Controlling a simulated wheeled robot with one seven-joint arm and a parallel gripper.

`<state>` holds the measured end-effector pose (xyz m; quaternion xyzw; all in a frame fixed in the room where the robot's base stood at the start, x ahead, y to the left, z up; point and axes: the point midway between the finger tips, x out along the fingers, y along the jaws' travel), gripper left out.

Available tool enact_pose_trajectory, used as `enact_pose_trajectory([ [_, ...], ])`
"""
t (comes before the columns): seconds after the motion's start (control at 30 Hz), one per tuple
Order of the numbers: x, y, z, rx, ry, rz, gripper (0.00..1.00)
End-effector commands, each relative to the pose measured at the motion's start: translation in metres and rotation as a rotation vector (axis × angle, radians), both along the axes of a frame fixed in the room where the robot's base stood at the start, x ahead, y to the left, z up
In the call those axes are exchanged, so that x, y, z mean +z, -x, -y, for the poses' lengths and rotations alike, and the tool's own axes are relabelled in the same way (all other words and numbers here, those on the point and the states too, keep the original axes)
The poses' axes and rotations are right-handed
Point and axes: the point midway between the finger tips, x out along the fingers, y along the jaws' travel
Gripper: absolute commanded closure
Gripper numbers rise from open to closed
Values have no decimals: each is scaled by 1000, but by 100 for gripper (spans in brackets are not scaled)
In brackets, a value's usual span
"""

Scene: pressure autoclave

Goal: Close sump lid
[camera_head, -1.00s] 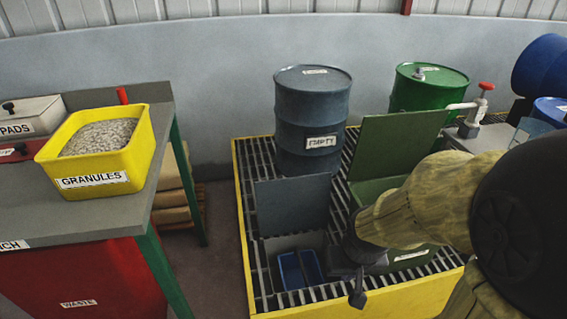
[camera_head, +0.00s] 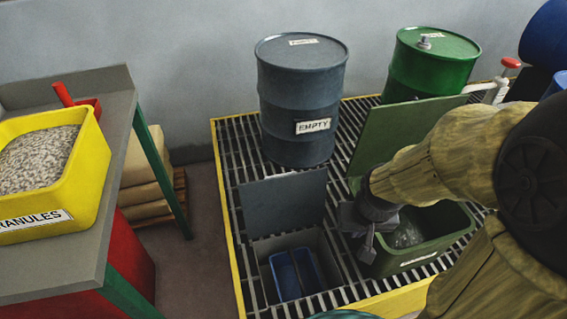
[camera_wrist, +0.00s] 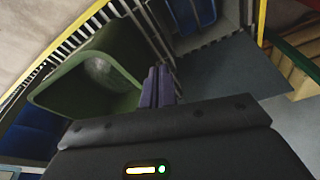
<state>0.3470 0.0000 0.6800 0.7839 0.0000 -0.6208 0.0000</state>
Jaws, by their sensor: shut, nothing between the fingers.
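The grey-blue sump lid (camera_head: 285,203) stands raised at the back edge of the square sump opening (camera_head: 258,262) in the grating. Blue troughs (camera_head: 293,273) are inside the opening. In the wrist view, the lid (camera_wrist: 235,75) is a flat panel to the right of my fingers, and a blue trough (camera_wrist: 196,12) shows at the top. My gripper (camera_head: 367,248) is shut and empty, right of the lid and opening, near the green bin's left edge. Its fingers also show in the wrist view (camera_wrist: 157,86), apart from the lid.
An open green bin (camera_head: 430,240) with its raised green lid (camera_head: 400,140) stands right of my gripper. A grey drum (camera_head: 300,100) marked EMPTY stands behind the sump lid, and a green drum (camera_head: 425,65) behind the green lid.

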Motion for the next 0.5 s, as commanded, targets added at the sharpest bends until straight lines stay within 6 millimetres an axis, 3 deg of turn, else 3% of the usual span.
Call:
enact_pose_trajectory([
  [0.27, 2, -8, -2, 8, 1, 5, 100],
  [0.37, 5, -29, -10, 31, 3, 15, 100],
  [0.5, 13, -84, -34, 89, 8, 48, 100],
])
